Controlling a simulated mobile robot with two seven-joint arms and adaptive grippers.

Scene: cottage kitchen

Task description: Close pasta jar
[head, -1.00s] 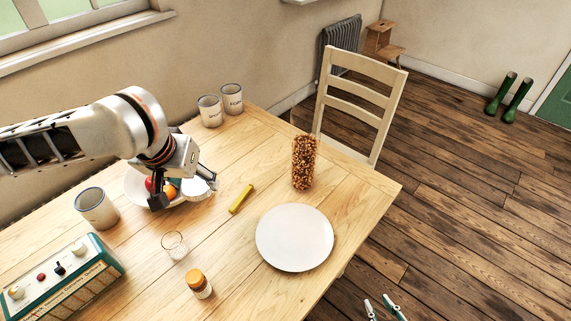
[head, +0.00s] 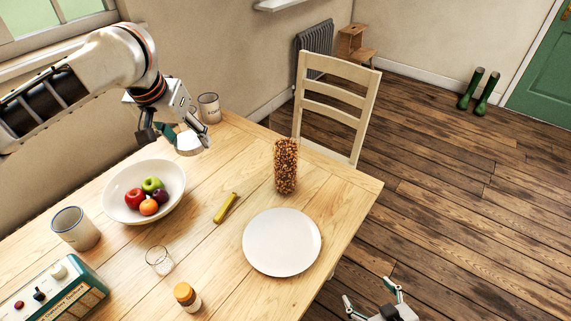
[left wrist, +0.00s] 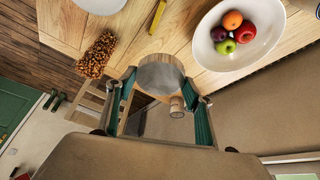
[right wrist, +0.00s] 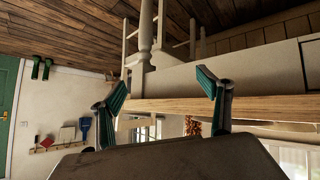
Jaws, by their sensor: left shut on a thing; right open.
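The pasta jar (head: 286,165) stands upright near the far right edge of the table, filled with brown pasta, with no lid on top. It also shows in the left wrist view (left wrist: 97,55). My left gripper (head: 178,137) is shut on a pale round lid (head: 189,145), held in the air above the table's far side, left of the jar and apart from it. In the left wrist view the lid (left wrist: 160,73) sits between both fingers. My right gripper (head: 369,292) is open and empty, off the table's right side. The jar shows partly in the right wrist view (right wrist: 192,127).
A fruit bowl (head: 118,208), a mug (head: 75,229), a canister (head: 209,108), a yellow stick (head: 225,208), a white plate (head: 282,243), a glass (head: 159,261) and an orange-capped bottle (head: 187,297) stand around. A chair (head: 335,105) is behind the jar.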

